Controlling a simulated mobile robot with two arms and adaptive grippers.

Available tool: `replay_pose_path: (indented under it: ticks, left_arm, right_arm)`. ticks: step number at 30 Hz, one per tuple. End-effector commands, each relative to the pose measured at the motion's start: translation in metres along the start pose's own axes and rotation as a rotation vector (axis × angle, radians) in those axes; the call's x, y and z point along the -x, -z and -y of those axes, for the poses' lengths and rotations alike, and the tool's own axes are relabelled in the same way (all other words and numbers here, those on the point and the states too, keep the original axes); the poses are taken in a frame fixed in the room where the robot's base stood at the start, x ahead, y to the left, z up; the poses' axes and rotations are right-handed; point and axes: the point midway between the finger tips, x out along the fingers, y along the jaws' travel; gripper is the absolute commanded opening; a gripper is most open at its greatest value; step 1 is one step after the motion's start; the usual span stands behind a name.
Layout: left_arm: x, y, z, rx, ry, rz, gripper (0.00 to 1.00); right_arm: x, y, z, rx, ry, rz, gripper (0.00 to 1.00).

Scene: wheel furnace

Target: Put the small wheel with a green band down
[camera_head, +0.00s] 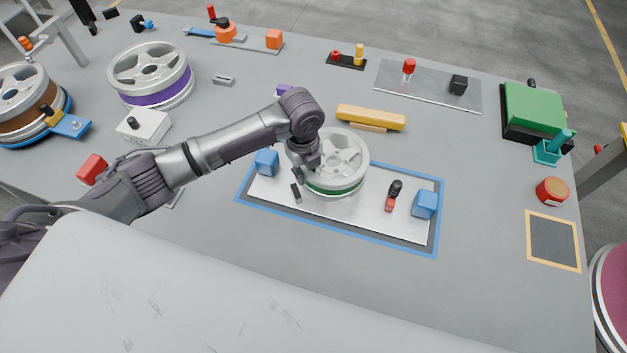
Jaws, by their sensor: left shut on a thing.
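The small wheel with a green band (344,162) is in the middle of the head view, lying flat with its spoked silver face up. It is over the left and middle part of a light plate (335,212) with a blue border. I cannot tell whether it touches the plate. My left gripper (302,181) reaches in from the left and is shut on the wheel's left rim. The wrist hides part of that rim. My right gripper is not in view.
Blue blocks (266,162) and (425,204) stand at the plate's two ends, with a black-and-red clamp (392,195) right of the wheel. A yellow bar (370,117) lies behind. A purple-banded wheel (151,72) stands at the back left. The table right of the plate is mostly clear.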

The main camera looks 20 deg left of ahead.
Motion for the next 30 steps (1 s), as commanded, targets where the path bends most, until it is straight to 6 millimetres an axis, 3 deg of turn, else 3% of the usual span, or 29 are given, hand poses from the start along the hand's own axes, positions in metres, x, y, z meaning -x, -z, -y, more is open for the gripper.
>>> replay_pose_path:
  ticks: [15, 28, 29, 30]
  left_arm:
    - [-0.055, -0.001, 0.001, 0.003, 0.006, 0.002, 0.00]
    - [-0.063, -0.001, 0.001, 0.001, 0.008, 0.003, 0.00]
    - [-0.065, -0.001, -0.001, 0.002, 0.002, 0.002, 0.24]
    - [-0.064, -0.001, -0.001, 0.002, 0.002, 0.002, 0.31]
  right_arm:
    - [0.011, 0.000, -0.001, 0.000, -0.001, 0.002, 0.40]
    - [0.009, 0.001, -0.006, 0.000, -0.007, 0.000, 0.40]
    - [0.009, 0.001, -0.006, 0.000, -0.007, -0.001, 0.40]
    - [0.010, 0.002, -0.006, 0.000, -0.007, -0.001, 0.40]
